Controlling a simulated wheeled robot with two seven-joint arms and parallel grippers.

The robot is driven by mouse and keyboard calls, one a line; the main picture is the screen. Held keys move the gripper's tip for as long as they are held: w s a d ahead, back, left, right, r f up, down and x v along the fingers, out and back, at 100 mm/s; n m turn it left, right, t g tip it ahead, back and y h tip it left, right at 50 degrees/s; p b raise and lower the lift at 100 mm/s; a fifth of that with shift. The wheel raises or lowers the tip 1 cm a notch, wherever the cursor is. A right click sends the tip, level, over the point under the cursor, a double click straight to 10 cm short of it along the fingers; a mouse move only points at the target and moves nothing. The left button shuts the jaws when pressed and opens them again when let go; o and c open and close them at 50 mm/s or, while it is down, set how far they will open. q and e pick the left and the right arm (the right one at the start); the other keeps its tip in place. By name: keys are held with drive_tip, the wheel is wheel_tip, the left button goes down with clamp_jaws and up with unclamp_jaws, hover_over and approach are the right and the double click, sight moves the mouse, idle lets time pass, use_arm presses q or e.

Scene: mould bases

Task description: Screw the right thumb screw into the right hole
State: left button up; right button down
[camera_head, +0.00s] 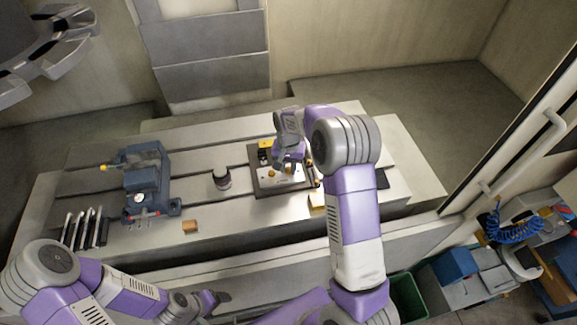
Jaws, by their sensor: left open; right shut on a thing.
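The mould base (262,189) is a dark-edged plate with a light top, near the middle of the grey slotted table. My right gripper (290,165) points down over its right part, shut on the right thumb screw, which is mostly hidden by the fingers. The right hole is hidden beneath the gripper, so I cannot tell how far the screw sits in it. A yellow and black part (265,149) stands at the base's back left corner. My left gripper (214,300) is open and empty, low in front of the table.
A blue-grey vise (146,180) stands on the left of the table (225,232), beside several tools (84,228) in a row.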

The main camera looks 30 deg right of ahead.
drive_tip(key=m, duration=0.3)
drive_tip(key=c, duration=0.9)
unclamp_jaws()
drive_tip(key=shift+f, duration=0.1)
drive_tip(key=shift+o, duration=0.2)
wheel_tip(320, 180, up, 5)
drive_tip(key=p, duration=0.4)
